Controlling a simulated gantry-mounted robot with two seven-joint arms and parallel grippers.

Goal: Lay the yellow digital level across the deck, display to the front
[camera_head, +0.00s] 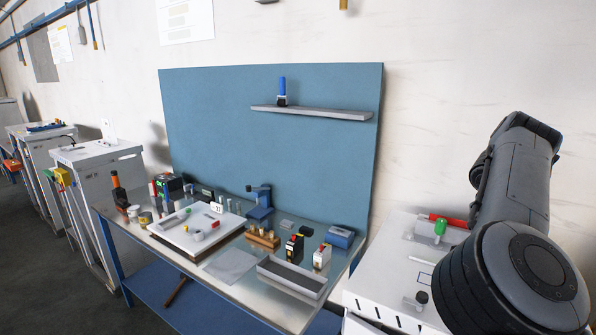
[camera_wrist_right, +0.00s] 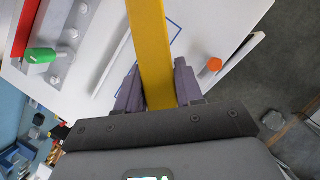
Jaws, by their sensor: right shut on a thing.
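The yellow digital level (camera_wrist_right: 150,45) is a long yellow bar in the right wrist view, running from between my fingers out past the top edge. My right gripper (camera_wrist_right: 158,88) is shut on it, with one dark finger on each side. The bar is over the white deck (camera_wrist_right: 215,25); I cannot tell whether it touches. Its display is not visible. In the head view the deck (camera_head: 385,262) is at the right, partly behind my right arm, and neither the level nor my right gripper shows. My left gripper is in neither view.
A grey plate with a green-handled part (camera_wrist_right: 40,55) and a red bar (camera_wrist_right: 25,28) lies along one deck side. An orange knob (camera_wrist_right: 214,64) stands near the opposite edge. A blue outline (camera_wrist_right: 176,27) marks the deck. A cluttered workbench (camera_head: 225,268) stands left of the deck.

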